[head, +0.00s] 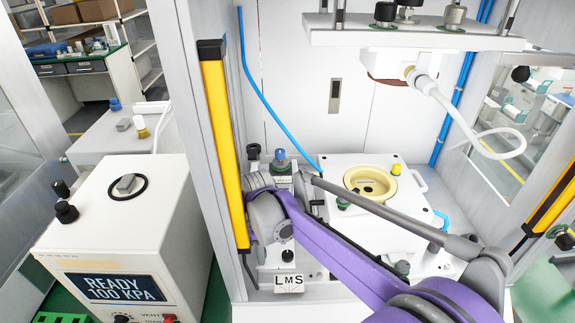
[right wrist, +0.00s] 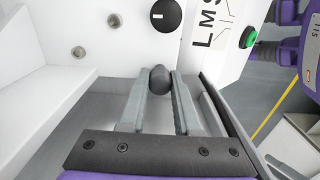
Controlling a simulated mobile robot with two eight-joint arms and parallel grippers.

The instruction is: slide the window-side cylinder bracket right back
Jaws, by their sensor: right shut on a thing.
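A white bracket-like unit marked LMS (head: 289,283) stands low in the press, left of centre in the head view; I cannot tell for certain that it is the cylinder bracket. My right arm crosses in front and hides much of it. In the right wrist view, the white LMS panel (right wrist: 207,52) is at the top. My right gripper (right wrist: 159,84) is shut on a dark grey ball knob (right wrist: 159,76) just below that panel, one finger on each side. In the head view its fingers are hidden behind the wrist. My left gripper is not in view.
A white block with a cream ring (head: 355,178) stands right of the unit. A yellow-striped post (head: 222,150) rises close to the left, and an overhead plate (head: 420,40) hangs above. The READY 100 KPA box (head: 110,240) is outside at left.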

